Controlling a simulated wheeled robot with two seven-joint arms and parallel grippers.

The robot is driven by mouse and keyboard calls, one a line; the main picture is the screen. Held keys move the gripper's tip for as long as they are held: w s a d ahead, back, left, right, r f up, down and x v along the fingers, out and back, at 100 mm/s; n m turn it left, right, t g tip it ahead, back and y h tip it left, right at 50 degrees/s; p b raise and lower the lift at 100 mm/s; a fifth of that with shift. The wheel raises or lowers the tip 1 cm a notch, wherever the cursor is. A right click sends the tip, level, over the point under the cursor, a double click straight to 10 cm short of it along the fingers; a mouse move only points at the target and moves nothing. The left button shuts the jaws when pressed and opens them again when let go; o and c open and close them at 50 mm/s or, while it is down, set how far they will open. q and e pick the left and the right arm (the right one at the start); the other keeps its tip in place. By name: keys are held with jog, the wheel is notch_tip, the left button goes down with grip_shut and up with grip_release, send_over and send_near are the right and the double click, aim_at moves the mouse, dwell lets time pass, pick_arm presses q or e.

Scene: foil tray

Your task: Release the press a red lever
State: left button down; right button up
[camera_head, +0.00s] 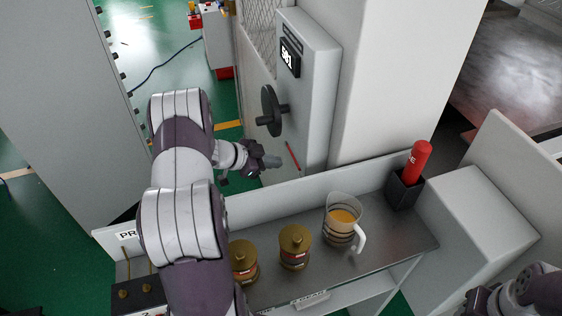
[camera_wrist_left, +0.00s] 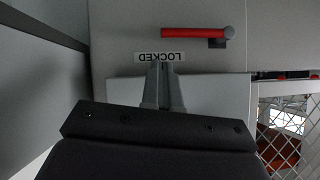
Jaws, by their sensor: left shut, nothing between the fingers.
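The red lever (camera_head: 293,157) is a thin red bar on the side of the grey cabinet in the head view. In the left wrist view the red lever (camera_wrist_left: 190,33) lies level across the panel, with a grey pivot at its right end. A white label reading LOCKED (camera_wrist_left: 160,57) sits below it. My left gripper (camera_head: 275,161) is shut and empty, just left of the lever in the head view. In the left wrist view its fingertips (camera_wrist_left: 162,66) point at the label, below the lever and apart from it. My right gripper (camera_head: 478,301) is partly cut off at the lower right.
A black handwheel (camera_head: 271,111) sticks out of the cabinet (camera_head: 317,75) above the gripper. Below stands a metal shelf (camera_head: 385,244) with two brass jars (camera_head: 295,248), a glass jug (camera_head: 341,222) and a black holder (camera_head: 404,190) with a red cylinder.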

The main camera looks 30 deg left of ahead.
pick_arm(q)
jog(key=p+x, duration=0.1)
jog(key=x, duration=0.7)
jog(key=shift+w+f, duration=0.1)
jog(key=shift+f, duration=0.15)
